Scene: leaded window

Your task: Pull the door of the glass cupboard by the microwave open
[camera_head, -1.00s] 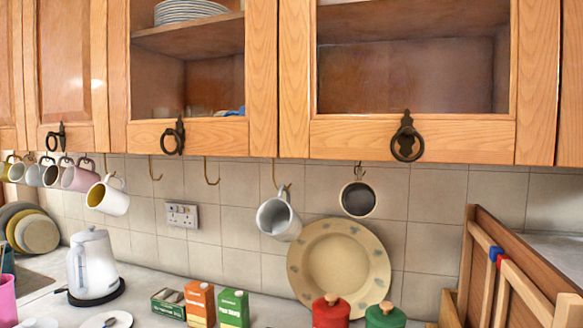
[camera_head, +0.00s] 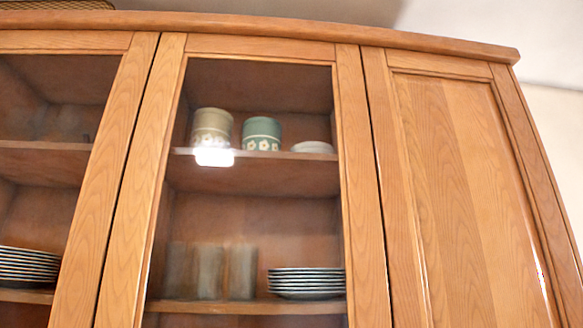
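A wooden wall cupboard with a glass door (camera_head: 352,210) fills the middle of the head view, seen from below. The door looks closed in its frame. Behind the glass, a beige patterned canister (camera_head: 212,127), a green patterned canister (camera_head: 262,134) and a small white stack of dishes (camera_head: 312,147) stand on a shelf. A stack of plates (camera_head: 306,282) and some tall dim glasses (camera_head: 210,270) stand on the shelf below. The door's lower edge and any handle are out of view. No microwave shows. Neither of my grippers is in view.
A second glass door (camera_head: 88,190) is on the left, with stacked plates (camera_head: 28,267) behind it. A solid wooden door (camera_head: 465,190) is on the right. The cupboard's top moulding (camera_head: 270,27) runs below the pale ceiling. Counter and floor are out of view.

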